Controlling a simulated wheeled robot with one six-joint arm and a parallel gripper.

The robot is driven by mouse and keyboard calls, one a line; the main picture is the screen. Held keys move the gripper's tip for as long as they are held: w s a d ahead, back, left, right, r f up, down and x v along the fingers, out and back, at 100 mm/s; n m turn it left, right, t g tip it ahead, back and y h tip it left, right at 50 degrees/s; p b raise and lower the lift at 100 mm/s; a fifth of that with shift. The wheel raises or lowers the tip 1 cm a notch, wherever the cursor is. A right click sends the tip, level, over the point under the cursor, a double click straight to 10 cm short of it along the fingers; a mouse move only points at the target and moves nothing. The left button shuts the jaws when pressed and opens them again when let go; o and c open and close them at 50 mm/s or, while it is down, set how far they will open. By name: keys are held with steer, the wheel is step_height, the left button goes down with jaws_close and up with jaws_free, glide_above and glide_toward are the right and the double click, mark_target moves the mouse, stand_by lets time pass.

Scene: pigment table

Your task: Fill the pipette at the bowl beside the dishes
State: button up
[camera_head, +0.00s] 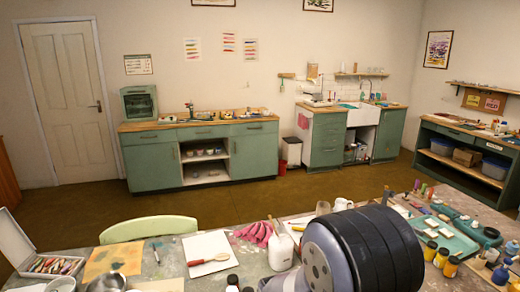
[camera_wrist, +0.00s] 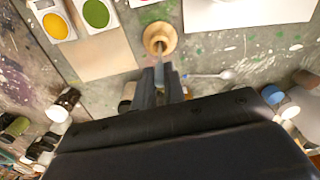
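In the wrist view, my gripper (camera_wrist: 161,84) points down at the table, its two dark fingers close together on a slim pale-blue thing that looks like the pipette (camera_wrist: 169,76). A thin dark tip reaches from it over a small round tan bowl (camera_wrist: 149,32). Whether the tip touches the bowl, and what the bowl holds, I cannot tell. White dishes with yellow (camera_wrist: 54,26) and green (camera_wrist: 96,14) paint lie at upper left; part of a pink one (camera_wrist: 141,2) shows at the top edge. In the head view my arm hides the gripper.
A white sheet (camera_wrist: 245,12) lies right of the bowl, and a pale spoon-like tool (camera_wrist: 212,75) lies below it. Jars (camera_wrist: 64,103) and a blue-capped bottle (camera_wrist: 274,97) stand near my wrist.

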steer(key=shift+r+p, duration=2.7)
steer(key=shift+r, duration=1.1)
